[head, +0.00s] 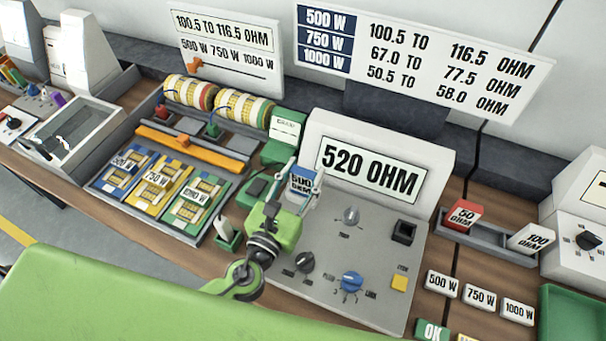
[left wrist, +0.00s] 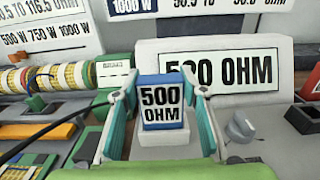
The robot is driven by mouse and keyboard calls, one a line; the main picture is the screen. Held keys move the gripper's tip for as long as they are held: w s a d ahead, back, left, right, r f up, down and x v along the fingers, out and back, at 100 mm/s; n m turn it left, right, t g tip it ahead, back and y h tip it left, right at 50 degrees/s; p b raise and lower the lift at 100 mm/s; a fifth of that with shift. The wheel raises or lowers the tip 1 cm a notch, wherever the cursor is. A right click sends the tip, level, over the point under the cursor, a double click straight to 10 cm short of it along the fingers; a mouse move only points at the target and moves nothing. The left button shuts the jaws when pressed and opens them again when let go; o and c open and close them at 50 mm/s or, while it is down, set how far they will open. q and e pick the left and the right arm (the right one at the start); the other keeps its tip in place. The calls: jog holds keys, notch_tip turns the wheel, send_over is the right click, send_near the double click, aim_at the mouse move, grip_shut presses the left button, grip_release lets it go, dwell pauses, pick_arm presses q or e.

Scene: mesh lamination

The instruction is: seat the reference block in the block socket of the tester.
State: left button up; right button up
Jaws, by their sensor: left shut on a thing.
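The tester (head: 370,275) is a grey sloped panel with a display (head: 371,170) reading 520 OHM. A black square socket (head: 404,232) is on the panel's right side; it looks empty, and it shows in part at the right edge of the left wrist view (left wrist: 303,117). My left gripper (head: 296,194) is shut on the blue reference block (head: 302,184), marked 500 OHM, at the panel's upper left, apart from the socket. In the left wrist view the block (left wrist: 162,103) is upright between both fingers, label facing the camera. I cannot tell its height over the panel. My right gripper is not in view.
A grey rack (head: 478,240) right of the tester holds a red 50 OHM block (head: 464,214) and a white 100 OHM block (head: 531,239). Knobs (head: 352,282) and a yellow button (head: 400,283) stand on the panel. A tray of mesh pieces (head: 160,185) and wire spools (head: 243,108) are left.

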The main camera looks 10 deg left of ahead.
pick_arm(q)
jog(key=shift+f, duration=0.15)
jog(key=o, duration=1.3)
jog(key=shift+r, duration=0.25)
jog(key=s+b, duration=0.1)
jog(key=s, duration=0.2)
jog(key=s+a+b, duration=0.1)
jog(key=s+b, duration=0.1)
jog(key=s, duration=0.2)
jog(key=s+a+b, duration=0.1)
jog(key=s, duration=0.3)
jog(key=shift+a+f, duration=0.1)
jog(key=shift+f, duration=0.1)
jog(key=shift+s+a+r+b, duration=0.1)
jog(key=shift+s+r+b, duration=0.05)
jog(key=shift+s+b, duration=0.25)
